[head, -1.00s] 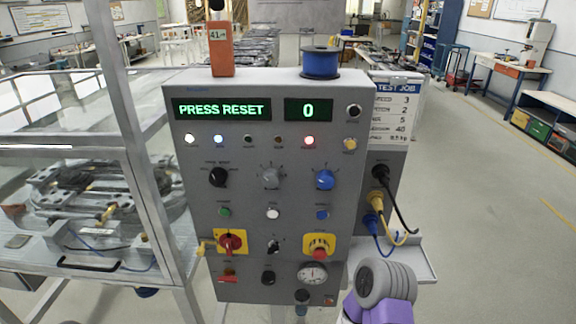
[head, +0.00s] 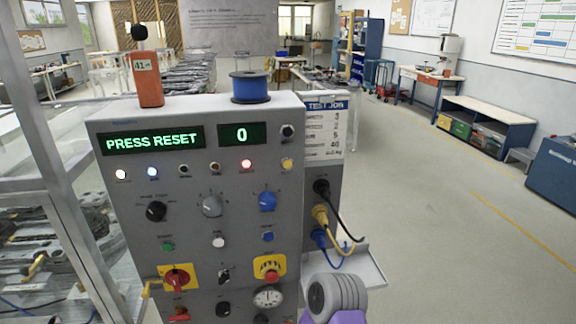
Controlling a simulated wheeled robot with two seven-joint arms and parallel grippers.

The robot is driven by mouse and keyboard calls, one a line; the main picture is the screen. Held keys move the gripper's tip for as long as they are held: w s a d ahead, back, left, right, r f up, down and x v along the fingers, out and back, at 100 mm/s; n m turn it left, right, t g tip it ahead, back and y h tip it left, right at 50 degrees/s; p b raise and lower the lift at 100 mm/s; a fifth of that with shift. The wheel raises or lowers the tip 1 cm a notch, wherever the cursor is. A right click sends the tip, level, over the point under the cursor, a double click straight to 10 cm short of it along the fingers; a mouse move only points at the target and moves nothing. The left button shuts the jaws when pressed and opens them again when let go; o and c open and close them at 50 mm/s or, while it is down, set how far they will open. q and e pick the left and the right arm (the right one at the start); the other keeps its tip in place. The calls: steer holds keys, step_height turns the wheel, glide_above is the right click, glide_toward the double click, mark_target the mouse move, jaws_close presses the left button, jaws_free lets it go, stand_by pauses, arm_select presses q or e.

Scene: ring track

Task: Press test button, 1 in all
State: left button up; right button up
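A grey control panel (head: 195,185) stands in front of me. Its green display (head: 152,140) reads PRESS RESET and a smaller display (head: 241,134) reads 0. Below the knobs is a row of small buttons: a green button (head: 168,246), a white button (head: 218,242) and a blue button (head: 267,237). Their labels are too small to read, so I cannot tell which is the test button. A red stop button (head: 271,276) on a yellow plate sits lower right. A ribbed grey and purple part of my arm shows at the bottom; no fingertips of either gripper show.
A blue spool (head: 250,87) and an orange tagged device (head: 147,78) stand on the panel's top. Cables (head: 338,226) hang at its right side above a small grey shelf (head: 365,268). A glass-walled frame (head: 60,150) stands close at left. The floor at right is open.

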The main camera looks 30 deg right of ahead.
jaws_close()
stand_by(1.4)
